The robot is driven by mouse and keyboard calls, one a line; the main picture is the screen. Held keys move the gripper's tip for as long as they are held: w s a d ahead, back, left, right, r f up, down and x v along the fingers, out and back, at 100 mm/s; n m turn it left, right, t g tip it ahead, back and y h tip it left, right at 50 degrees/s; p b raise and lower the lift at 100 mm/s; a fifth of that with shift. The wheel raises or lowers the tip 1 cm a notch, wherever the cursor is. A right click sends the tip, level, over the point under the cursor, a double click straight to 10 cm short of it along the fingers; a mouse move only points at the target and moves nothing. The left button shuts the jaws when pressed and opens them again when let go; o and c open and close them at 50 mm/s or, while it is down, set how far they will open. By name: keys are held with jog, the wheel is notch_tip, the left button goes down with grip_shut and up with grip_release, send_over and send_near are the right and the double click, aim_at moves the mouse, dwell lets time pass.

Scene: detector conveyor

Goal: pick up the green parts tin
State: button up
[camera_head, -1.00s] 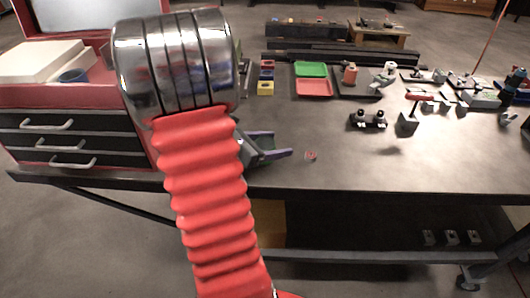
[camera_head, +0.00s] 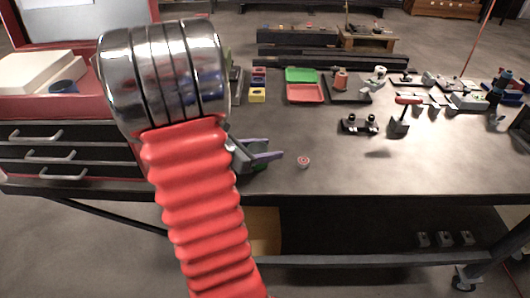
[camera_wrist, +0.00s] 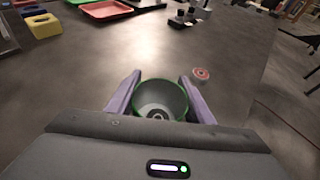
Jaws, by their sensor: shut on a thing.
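The green parts tin (camera_wrist: 178,88) is a round, open tin with a green rim and a grey inside. In the wrist view it sits between the two purple fingers of my gripper (camera_wrist: 158,90), which is shut on it. A small dark ringed shape shows at the tin's bottom. In the head view my gripper (camera_head: 266,150) is low over the front of the bench, partly behind my red arm. Only a bit of the tin's green (camera_head: 261,167) shows there below the fingers. I cannot tell whether the tin touches the bench.
A small red-and-white round piece (camera_head: 303,162) lies just right of my gripper. A yellow block (camera_head: 257,96), a green tray (camera_head: 301,75) and a red tray (camera_head: 305,94) are farther back. A black fixture (camera_head: 360,125) stands to the right. The front right bench top is clear.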

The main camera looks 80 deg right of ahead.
notch_tip(320, 180, up, 10)
jog(key=shift+f, duration=0.25)
jog(key=shift+s, duration=0.15)
dwell(0.7)
